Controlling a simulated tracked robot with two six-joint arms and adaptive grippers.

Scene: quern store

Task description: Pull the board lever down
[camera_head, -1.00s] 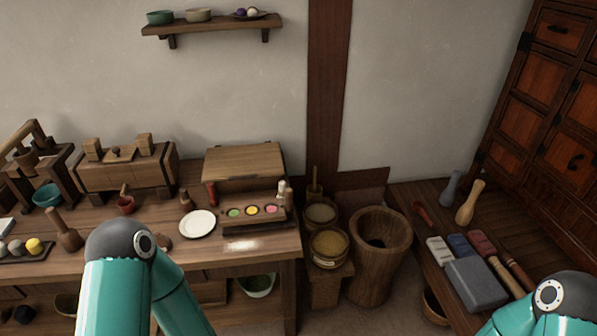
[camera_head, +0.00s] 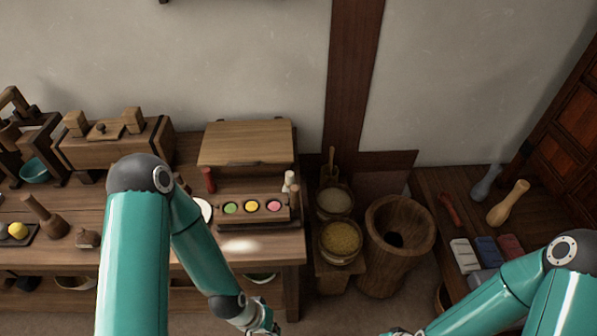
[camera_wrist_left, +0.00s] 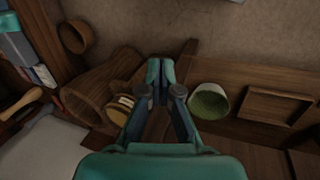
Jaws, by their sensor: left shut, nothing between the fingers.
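A wooden board (camera_head: 246,142) is tilted up at the back of the long bench. A small upright lever-like piece with a red handle (camera_head: 208,180) stands at its left front corner, and a pale-topped peg (camera_head: 289,182) stands at its right. I cannot tell for certain which is the lever. Three coloured pads, green, yellow and pink, sit in a wooden block (camera_head: 241,217) between them. My left gripper is shut and empty in the left wrist view (camera_wrist_left: 160,72), pointing toward the floor area before the bench, apart from the board.
My left forearm crosses the bench front and partly hides a white plate (camera_head: 205,209). Grain tubs (camera_head: 341,241) and a wooden mortar (camera_head: 400,238) stand right of the bench. A green bowl (camera_wrist_left: 209,102) sits low in the left wrist view. A side table (camera_head: 437,183) holds tools.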

